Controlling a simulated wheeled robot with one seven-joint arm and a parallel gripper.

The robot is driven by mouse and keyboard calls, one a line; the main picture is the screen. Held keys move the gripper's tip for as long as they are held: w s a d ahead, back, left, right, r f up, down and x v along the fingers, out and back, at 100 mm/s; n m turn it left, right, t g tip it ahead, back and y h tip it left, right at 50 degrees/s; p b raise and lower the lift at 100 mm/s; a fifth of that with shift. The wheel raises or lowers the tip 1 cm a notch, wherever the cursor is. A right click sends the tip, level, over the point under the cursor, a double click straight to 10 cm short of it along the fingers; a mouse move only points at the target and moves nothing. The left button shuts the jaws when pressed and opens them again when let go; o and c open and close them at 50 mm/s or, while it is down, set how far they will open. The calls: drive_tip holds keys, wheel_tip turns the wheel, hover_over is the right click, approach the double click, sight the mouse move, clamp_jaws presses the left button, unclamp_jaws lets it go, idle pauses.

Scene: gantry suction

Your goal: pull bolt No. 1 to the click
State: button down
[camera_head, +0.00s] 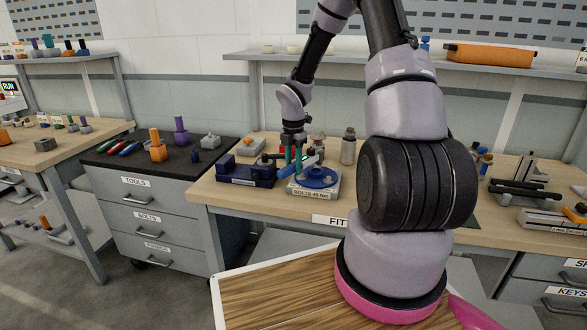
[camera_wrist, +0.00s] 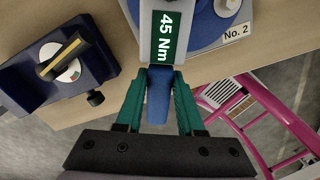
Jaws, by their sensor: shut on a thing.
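My gripper (camera_head: 294,160) is at the workbench, its green fingers at the front left of a round blue flange (camera_head: 318,178). In the wrist view my gripper (camera_wrist: 160,78) is shut on the blue handle of a wrench (camera_wrist: 159,100). The wrench's grey body bears a green "45 Nm" label (camera_wrist: 165,37) and reaches over the flange (camera_wrist: 205,22). The flange sits on a light base (camera_head: 315,194) marked "BOLTS 45 Nm". A "No. 2" label (camera_wrist: 236,32) shows at the base's edge. Bolt No. 1 and the wrench's head are out of the wrist view, and I cannot make them out in the head view.
A dark blue device (camera_head: 246,172) with a dial and a side knob stands close to the left of the base. A grey bottle (camera_head: 348,147) stands behind. A drawer cabinet (camera_head: 150,205) is left of the bench (camera_head: 230,194). My arm hides part of the bench to the right.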

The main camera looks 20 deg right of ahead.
drive_tip(key=shift+r, duration=2.15)
drive_tip(key=shift+s+d+f+n, duration=0.1)
drive_tip(key=shift+s+d+n, duration=0.3)
drive_tip(key=shift+s+n, duration=0.2)
drive_tip(key=shift+s+d+f+n, duration=0.1)
drive_tip(key=shift+s+d+n, duration=0.3)
drive_tip(key=shift+s+n, duration=0.2)
drive_tip(key=shift+f, duration=0.15)
